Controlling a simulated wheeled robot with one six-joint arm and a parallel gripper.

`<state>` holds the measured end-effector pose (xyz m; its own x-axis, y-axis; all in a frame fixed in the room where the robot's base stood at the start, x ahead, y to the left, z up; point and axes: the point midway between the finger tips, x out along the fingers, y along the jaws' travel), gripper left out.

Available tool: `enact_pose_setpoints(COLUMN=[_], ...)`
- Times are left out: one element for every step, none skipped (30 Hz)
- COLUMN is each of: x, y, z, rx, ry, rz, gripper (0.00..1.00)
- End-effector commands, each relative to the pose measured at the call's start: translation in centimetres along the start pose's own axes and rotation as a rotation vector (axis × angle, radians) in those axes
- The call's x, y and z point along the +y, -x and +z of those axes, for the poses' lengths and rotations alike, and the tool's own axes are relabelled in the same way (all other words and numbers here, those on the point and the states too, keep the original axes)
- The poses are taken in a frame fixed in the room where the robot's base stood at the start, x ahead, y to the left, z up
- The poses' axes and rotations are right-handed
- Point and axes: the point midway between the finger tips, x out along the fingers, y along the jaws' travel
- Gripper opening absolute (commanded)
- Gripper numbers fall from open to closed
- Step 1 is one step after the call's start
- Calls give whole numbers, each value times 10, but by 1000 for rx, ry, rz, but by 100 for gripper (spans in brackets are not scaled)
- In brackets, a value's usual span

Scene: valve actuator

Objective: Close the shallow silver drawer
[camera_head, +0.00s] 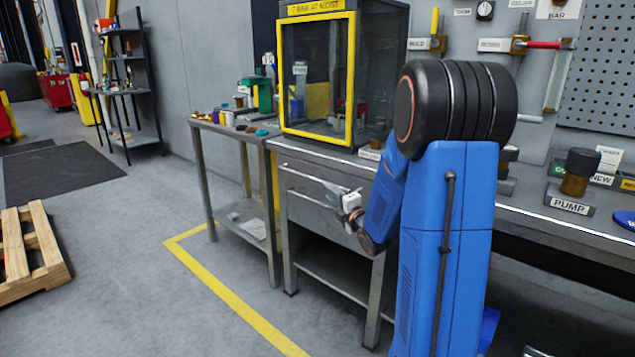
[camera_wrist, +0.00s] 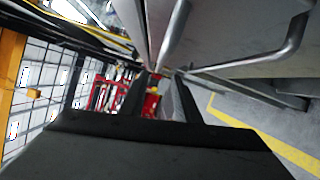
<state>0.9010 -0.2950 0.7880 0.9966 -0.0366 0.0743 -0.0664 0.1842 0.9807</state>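The shallow silver drawer (camera_head: 318,165) is under the bench top in the head view, with a long bar handle (camera_head: 305,174) across its front. A deeper grey drawer with a second bar handle (camera_head: 305,202) is below it. How far the shallow drawer stands out is hard to tell from this angle. My gripper (camera_head: 334,192) is in front of the drawer fronts, near the right part of the handles. In the wrist view, a gap shows between the dark fingers (camera_wrist: 160,92). Bar handles (camera_wrist: 290,52) pass close above and beside the fingertips; nothing is clearly held.
A yellow-framed glass cabinet (camera_head: 318,75) stands on the bench above the drawers. A narrow side table (camera_head: 230,130) with small items adjoins it on the left. A wooden pallet (camera_head: 30,255) lies far left. The floor in front is clear, with a yellow line (camera_head: 235,300).

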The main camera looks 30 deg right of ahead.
Motion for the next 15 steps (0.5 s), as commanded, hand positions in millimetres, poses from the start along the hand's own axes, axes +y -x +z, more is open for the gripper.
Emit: enact_pose_setpoints(x=[0, 0, 0, 0, 0, 0, 0, 0, 0, 0, 0, 0, 0, 0, 0], y=[-10, -15, -22, -28, -33, -40, -45, -51, -57, -62, -67, -73, -78, -82, -86], z=[0, 0, -1, -1, -1, 0, 0, 0, -1, 0, 0, 0, 0, 0, 0], rx=[1, 1, 2, 2, 2, 1, 0, 0, 1, 1, 1, 1, 1, 0, 0], ry=[0, 0, -1, 0, 0, 0, 0, -1, -1, 0, 0, 0, 0, -1, -1], rz=[1, 2, 1, 0, 1, 1, 1, 1, 0, 0, 1, 0, 1, 1, 0], gripper=[29, 29, 29, 29, 29, 29, 29, 29, 29, 29, 29, 29, 29, 29, 29])
